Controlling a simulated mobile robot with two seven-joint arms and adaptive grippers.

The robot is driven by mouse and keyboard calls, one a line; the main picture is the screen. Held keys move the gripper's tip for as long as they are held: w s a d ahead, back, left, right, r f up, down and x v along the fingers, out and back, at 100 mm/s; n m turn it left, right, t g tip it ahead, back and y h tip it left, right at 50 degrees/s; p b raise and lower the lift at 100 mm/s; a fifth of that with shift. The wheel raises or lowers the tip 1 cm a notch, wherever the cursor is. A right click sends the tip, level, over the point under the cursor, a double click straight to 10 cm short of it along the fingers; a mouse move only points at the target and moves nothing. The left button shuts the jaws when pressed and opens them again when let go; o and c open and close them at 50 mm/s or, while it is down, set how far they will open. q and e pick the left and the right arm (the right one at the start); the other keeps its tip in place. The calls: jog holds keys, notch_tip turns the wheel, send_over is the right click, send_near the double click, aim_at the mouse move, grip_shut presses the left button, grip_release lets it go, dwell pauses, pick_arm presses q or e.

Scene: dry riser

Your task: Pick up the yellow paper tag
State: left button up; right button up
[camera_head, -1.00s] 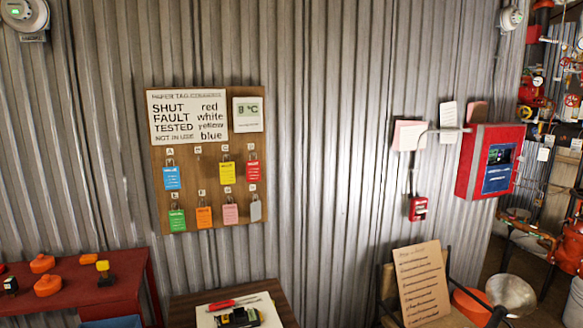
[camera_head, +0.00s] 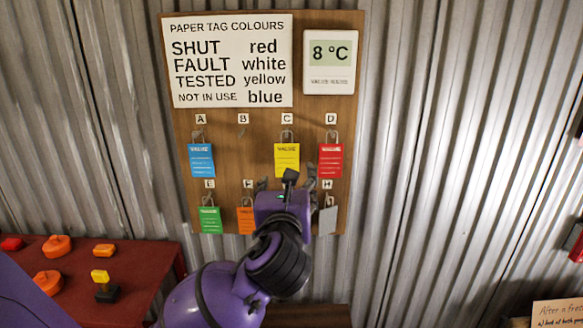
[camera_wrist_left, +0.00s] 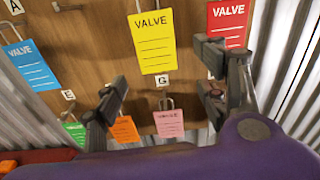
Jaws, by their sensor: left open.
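The yellow paper tag (camera_head: 286,156) hangs by a shackle under letter C on the wooden board. It reads VALVE and also shows at top centre in the wrist view (camera_wrist_left: 153,42). My left gripper (camera_head: 287,178) is in front of the board, just below the yellow tag. Its fingers (camera_wrist_left: 160,84) are open and empty, spread either side of the space below the tag. The tag appears apart from both fingers. My right gripper is not in view.
Blue (camera_head: 201,160), red (camera_head: 331,160), green (camera_head: 210,219) and orange (camera_head: 246,220) tags hang nearby. A pink tag (camera_wrist_left: 169,123) hangs below the yellow one, hidden behind my gripper in the head view. A red table (camera_head: 140,300) with orange objects stands lower left.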

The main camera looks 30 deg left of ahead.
aim_at(287, 159)
pick_arm(q)
jog(key=shift+w+a+r+y, duration=0.2)
jog(key=shift+w+a+r, duration=0.1)
jog(key=shift+a+r, duration=0.25)
jog(key=shift+w+a+r+y, duration=0.2)
jog(key=shift+w+a+r, duration=0.1)
jog(key=shift+r, duration=0.4)
jog(key=x, duration=0.4)
jog(key=shift+w+d, duration=0.1)
jog(key=shift+w, duration=0.55)
jog(key=c, duration=0.7)
jog(key=shift+c, duration=0.8)
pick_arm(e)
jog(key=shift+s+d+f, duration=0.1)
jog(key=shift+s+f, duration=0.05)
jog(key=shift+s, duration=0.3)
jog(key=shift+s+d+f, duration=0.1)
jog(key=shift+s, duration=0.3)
